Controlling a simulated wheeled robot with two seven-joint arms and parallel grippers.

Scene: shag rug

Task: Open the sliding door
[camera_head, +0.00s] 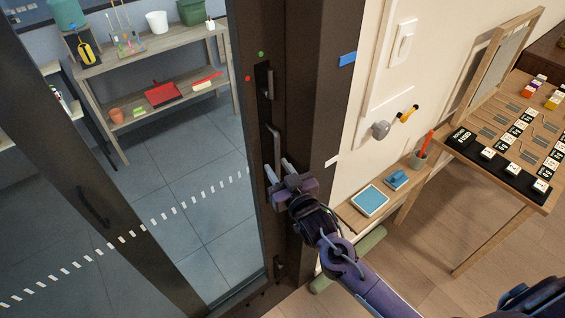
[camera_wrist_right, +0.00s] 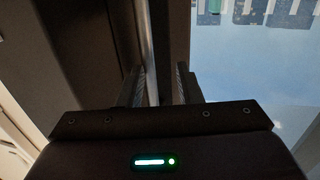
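The sliding door is a large glass panel with a dashed white stripe and a dark frame (camera_head: 246,130), on the left of the head view. A vertical metal handle (camera_head: 275,148) sits on the dark stile at its right. My right gripper (camera_head: 278,170) is at the lower end of this handle, its two light fingers pointing at the stile. In the right wrist view the fingers (camera_wrist_right: 158,85) stand apart on either side of a pale vertical bar (camera_wrist_right: 153,50), with a gap showing at the right finger. Contact cannot be told. My left gripper is not in view.
Behind the glass stands a wooden shelf (camera_head: 150,54) with pots and trays. Right of the frame are a light switch (camera_head: 404,44), a knob (camera_head: 381,129) and a low ledge with a blue-topped box (camera_head: 370,200). A wooden table (camera_head: 478,158) with tiles stands farther right.

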